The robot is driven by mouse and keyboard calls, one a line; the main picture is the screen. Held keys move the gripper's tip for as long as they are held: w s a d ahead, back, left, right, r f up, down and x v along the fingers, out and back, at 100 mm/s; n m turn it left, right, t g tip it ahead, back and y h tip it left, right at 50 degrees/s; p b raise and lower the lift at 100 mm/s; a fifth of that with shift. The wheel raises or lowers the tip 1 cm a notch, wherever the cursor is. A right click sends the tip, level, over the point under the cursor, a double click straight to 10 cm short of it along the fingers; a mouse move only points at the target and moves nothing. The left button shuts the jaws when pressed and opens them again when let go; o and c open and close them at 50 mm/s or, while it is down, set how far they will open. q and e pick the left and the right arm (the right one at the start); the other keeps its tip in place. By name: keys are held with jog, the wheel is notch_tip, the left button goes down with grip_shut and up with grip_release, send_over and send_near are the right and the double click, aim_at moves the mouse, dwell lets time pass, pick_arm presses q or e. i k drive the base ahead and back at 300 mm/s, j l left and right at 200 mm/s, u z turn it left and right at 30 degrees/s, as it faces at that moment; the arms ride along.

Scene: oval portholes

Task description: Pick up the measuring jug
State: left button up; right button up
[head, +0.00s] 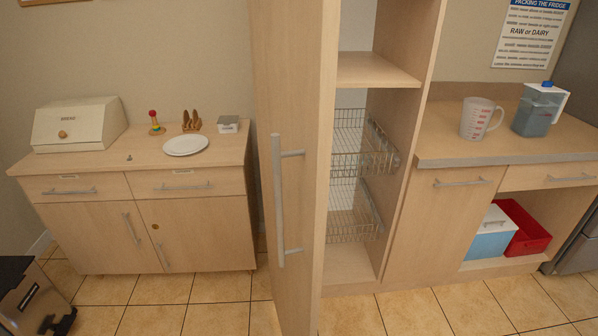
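The measuring jug (475,119) is a clear, whitish jug with red markings and a handle on its right side. It stands upright on the right-hand wooden counter (520,149), in the head view. A water filter pitcher with a blue lid (539,109) stands to its right, apart from it. Neither of my grippers shows clearly in the head view, so I cannot see whether either holds anything.
A tall cupboard stands with its door (291,150) open towards me, left of the counter. Inside are wire baskets (347,209). A blue cool box (490,236) and a red crate (527,241) sit under the counter. The tiled floor (420,312) in front is clear.

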aim_at(477, 113)
jog(key=z, duration=1.25)
jog(key=i+u, duration=0.1)
jog(key=u, duration=0.25)
jog(key=i+l+u, duration=0.1)
jog(key=u, duration=0.25)
jog(key=l+u, duration=0.2)
jog(key=u, duration=0.15)
jog(key=i+l+u, duration=0.15)
jog(key=l, duration=0.3)
jog(key=i+l+u, duration=0.15)
jog(key=l, duration=0.3)
jog(key=i+l+u, duration=0.15)
jog(key=l, duration=0.3)
jog(key=i+l+u, duration=0.15)
jog(key=l, duration=0.35)
jog(key=i+l+u, duration=0.15)
jog(key=l, duration=0.35)
